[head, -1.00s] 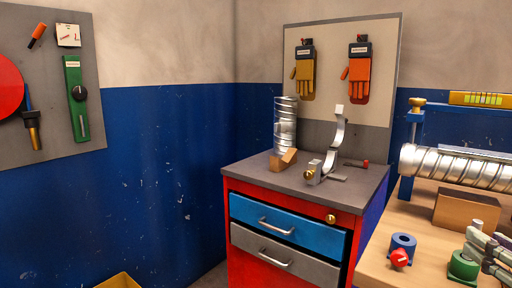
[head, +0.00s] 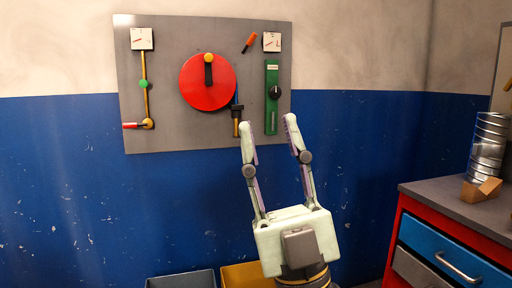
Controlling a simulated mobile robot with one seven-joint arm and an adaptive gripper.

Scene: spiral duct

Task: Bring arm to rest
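My gripper (head: 268,130) is in the lower middle of the head view, pointing up in the picture. Its two pale fingers are spread wide apart with nothing between them. It shows in front of the blue lower wall, with its fingertips just below and over the bottom edge of the grey wall panel (head: 210,140). I cannot tell how far the fingertips are from the panel. Only the gripper and its wrist show; the rest of my arm is out of view.
The panel carries a red disc (head: 205,90), a green strip with a black knob (head: 272,98) and gauges. A grey bin (head: 180,280) and a yellow bin (head: 245,276) stand below. A red cabinet (head: 395,235) with a duct piece (head: 488,143) on top is at right.

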